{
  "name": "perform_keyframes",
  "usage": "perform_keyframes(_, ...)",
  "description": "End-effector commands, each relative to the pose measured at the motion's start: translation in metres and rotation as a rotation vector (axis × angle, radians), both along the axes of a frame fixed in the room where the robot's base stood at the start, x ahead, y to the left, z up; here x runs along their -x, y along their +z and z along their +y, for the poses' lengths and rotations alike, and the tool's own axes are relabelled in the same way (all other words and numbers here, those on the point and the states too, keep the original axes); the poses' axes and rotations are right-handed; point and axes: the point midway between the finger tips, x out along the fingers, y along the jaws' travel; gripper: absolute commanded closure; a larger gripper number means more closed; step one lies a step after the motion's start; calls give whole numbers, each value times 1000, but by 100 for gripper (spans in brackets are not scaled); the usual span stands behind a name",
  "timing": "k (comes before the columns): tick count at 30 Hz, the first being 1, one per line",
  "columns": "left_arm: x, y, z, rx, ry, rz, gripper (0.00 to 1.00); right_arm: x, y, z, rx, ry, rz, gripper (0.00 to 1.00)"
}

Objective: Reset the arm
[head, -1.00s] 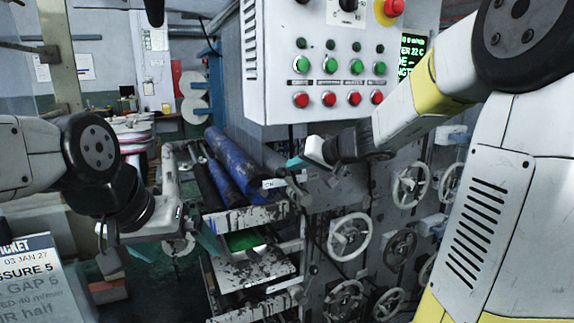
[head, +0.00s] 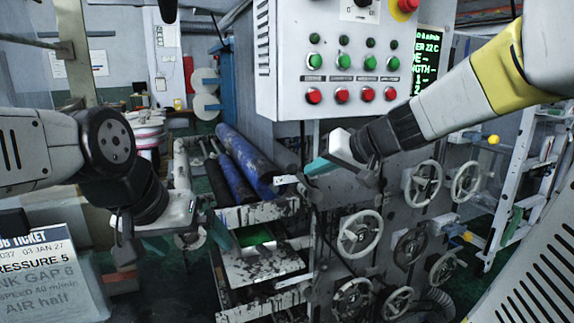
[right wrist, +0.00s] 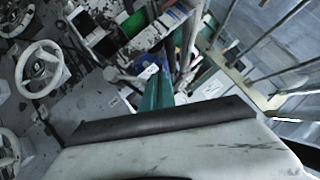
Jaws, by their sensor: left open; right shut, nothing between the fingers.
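My left gripper (head: 213,232) hangs at the left, in front of the machine's lower shelves; its teal fingers are apart and nothing shows between them. My right gripper (head: 312,168) is in front of the machine face, just below the control panel; its teal fingers are together and hold nothing. In the right wrist view the shut teal fingers (right wrist: 155,92) point up toward the machine's shelves. I cannot tell whether the right fingertips touch anything.
The control panel (head: 340,70) with green and red buttons hangs above my right gripper. Several handwheels (head: 360,234) stick out below it. Blue rollers (head: 236,165) lie behind. A job ticket (head: 45,275) stands at lower left; a pale ladder-like frame (head: 515,180) is at right.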

Motion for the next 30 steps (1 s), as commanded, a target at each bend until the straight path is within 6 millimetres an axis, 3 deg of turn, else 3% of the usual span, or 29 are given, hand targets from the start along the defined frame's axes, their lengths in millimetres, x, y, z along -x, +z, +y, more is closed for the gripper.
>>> perform_keyframes(2,0,0,0,0,0,0,0,42,-9,10,65,34,60,100)
perform_keyframes(6,0,0,0,0,0,0,0,105,-34,3,196,23,169,100)
perform_keyframes(9,0,0,0,0,0,0,0,136,-49,-12,282,-20,215,100)
perform_keyframes(12,0,0,0,0,0,0,0,156,-59,-29,347,-70,235,100)
perform_keyframes(18,0,0,0,0,0,0,0,169,-66,-46,403,-125,246,100)
perform_keyframes(30,0,0,0,0,0,0,0,170,-66,-47,405,-130,248,100)
